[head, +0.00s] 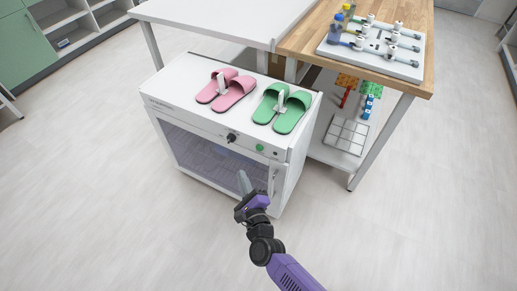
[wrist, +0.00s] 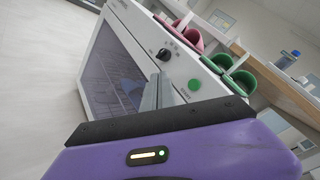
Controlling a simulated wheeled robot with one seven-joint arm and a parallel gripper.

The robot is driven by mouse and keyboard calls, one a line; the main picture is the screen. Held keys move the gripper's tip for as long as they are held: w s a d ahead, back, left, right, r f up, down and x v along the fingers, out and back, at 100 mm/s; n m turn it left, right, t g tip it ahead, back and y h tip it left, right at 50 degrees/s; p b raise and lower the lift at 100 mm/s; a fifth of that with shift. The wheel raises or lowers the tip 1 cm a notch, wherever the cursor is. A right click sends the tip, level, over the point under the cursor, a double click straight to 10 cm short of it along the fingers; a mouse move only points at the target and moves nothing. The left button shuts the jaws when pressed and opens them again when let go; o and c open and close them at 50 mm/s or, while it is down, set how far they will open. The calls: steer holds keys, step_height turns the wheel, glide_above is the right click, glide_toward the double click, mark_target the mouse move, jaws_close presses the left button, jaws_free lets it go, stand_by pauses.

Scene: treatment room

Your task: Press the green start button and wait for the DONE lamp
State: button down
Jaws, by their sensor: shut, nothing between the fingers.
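The green start button (head: 260,147) is on the white front panel of a low cabinet (head: 190,120), right of a black knob (head: 232,137). In the wrist view the green button (wrist: 194,85) shows just right of my fingertips. A small dark round spot (head: 276,153), perhaps the DONE lamp, sits right of the button and shows no light; its label is too small to read. My gripper (head: 242,174) is shut and empty, in front of the cabinet's glass door and below the button in the head view. The closed fingers (wrist: 163,78) also show in the wrist view, apart from the button.
Pink slippers (head: 235,93) and green slippers (head: 291,115) lie on the cabinet top. A white table (head: 220,18) and a wooden bench (head: 420,75) with a white tray (head: 400,68) stand behind. The floor in front is clear.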

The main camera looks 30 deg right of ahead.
mark_target(259, 148)
steer(key=w+d+b, duration=0.4)
steer(key=w+d, duration=0.1)
steer(key=d, duration=0.2)
stand_by(0.4)
steer(key=shift+w+d, duration=0.2)
steer(key=shift+d, duration=0.05)
stand_by(1.7)
steer(key=shift+w+d+b, duration=0.1)
steer(key=shift+d+b, duration=0.1)
steer(key=shift+b, duration=0.1)
steer(key=shift+w+d+b, duration=0.3)
stand_by(0.8)
steer(key=shift+s+a+p, duration=0.45)
steer(key=shift+s+a, duration=0.1)
steer(key=shift+a, duration=0.1)
stand_by(0.3)
